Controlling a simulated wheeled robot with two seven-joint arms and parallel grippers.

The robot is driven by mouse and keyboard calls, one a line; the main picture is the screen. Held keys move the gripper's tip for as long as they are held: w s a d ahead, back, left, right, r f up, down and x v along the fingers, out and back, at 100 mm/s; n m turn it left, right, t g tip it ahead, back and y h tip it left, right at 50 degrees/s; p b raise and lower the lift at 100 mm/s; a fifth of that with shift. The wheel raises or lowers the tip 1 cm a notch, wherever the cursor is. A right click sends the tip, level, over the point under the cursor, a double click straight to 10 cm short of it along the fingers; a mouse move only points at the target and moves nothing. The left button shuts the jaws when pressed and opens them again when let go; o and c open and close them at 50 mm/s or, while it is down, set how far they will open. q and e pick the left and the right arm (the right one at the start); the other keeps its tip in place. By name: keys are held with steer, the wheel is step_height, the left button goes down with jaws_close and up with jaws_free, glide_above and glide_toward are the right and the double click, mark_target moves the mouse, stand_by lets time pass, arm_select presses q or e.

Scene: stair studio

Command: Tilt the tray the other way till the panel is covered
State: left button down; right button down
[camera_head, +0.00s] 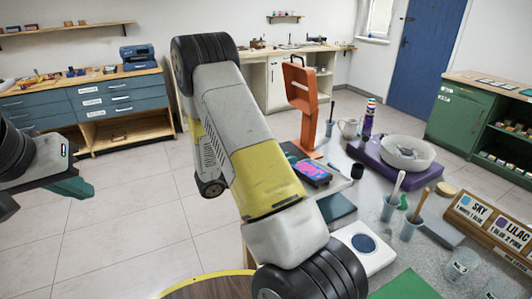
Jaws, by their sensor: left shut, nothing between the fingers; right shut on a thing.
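A small dark tray (322,178) with pink and blue paint on its upper face lies at the table's left edge, just right of my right arm. I cannot tell the panel apart from the paint, nor how much of it is covered. The tray's tilt is unclear, and its left end is partly hidden by the arm. My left gripper (72,188) is at the far left over open floor, shut and empty, far from the tray.
An orange stand (302,112) rises behind the tray. To the right are a white bowl on a purple base (378,158), cups with sticks (390,207), a white square device (362,250) and a wooden SKY and LILAC sign rack (490,228). Open floor lies left.

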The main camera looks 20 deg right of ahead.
steer(key=shift+s, duration=0.1)
steer(key=shift+s+m, duration=1.2)
steer(key=shift+m, duration=0.4)
steer(key=shift+s+d+f+m, duration=0.1)
steer(key=shift+s+m, duration=0.5)
steer(key=shift+m, duration=0.15)
steer(key=shift+s+d+f+m, duration=0.1)
steer(key=shift+s+m, duration=0.5)
steer(key=shift+m, duration=0.15)
steer(key=shift+s, duration=0.1)
steer(key=c, duration=1.2)
jaws_free()
steer(key=a, duration=0.8)
steer(key=shift+s, duration=0.3)
